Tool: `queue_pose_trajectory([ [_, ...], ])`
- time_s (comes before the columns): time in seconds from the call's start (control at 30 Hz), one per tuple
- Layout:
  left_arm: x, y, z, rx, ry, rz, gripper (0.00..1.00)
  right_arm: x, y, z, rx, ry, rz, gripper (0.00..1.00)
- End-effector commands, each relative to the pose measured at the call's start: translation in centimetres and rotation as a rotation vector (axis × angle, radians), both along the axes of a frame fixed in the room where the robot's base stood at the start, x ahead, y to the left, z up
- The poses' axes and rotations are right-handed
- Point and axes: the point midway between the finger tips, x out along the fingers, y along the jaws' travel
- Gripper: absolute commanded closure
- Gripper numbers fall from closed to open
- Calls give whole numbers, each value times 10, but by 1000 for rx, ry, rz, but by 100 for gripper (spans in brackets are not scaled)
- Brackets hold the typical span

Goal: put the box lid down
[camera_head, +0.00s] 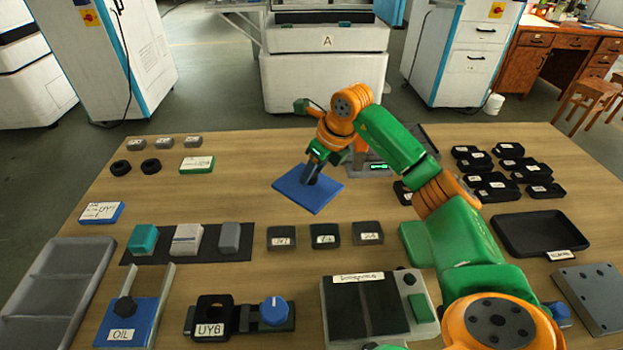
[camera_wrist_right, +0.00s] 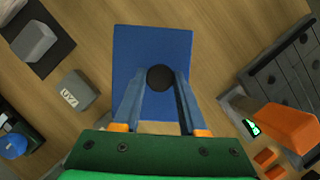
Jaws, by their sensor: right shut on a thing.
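The box lid (camera_head: 300,199) is a flat blue rectangular plate over the middle of the table. In the wrist view the lid (camera_wrist_right: 150,48) has a round black knob (camera_wrist_right: 160,77) at its middle. My right gripper (camera_head: 312,172) reaches down onto it, and its fingers (camera_wrist_right: 160,88) are closed on the knob from both sides. The lid looks roughly level. I cannot tell whether its underside touches the table or hangs just above it. My left gripper does not show.
Bare wood (camera_head: 235,200) surrounds the lid. Small labelled dark blocks (camera_head: 324,235) stand in front of it. A dark mat (camera_head: 130,257) with several blocks lies front left, and black trays (camera_head: 540,233) lie at right. A grey device (camera_head: 366,164) with a green display is just behind right.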

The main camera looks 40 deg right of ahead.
Motion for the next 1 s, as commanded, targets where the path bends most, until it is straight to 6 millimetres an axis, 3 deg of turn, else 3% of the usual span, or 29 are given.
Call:
queue_pose_trajectory([
  [0.2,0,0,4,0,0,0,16,4,-1,-36,-2,4,0,100],
  [0.53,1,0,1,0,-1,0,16,4,-1,-40,-2,1,-1,100],
  [0.57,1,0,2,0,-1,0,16,4,-1,-39,-2,1,-1,51],
  [0.63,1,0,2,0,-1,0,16,4,-1,-39,-2,1,-1,32],
  [1.0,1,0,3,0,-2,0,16,3,-2,-31,-2,-2,-1,29],
])
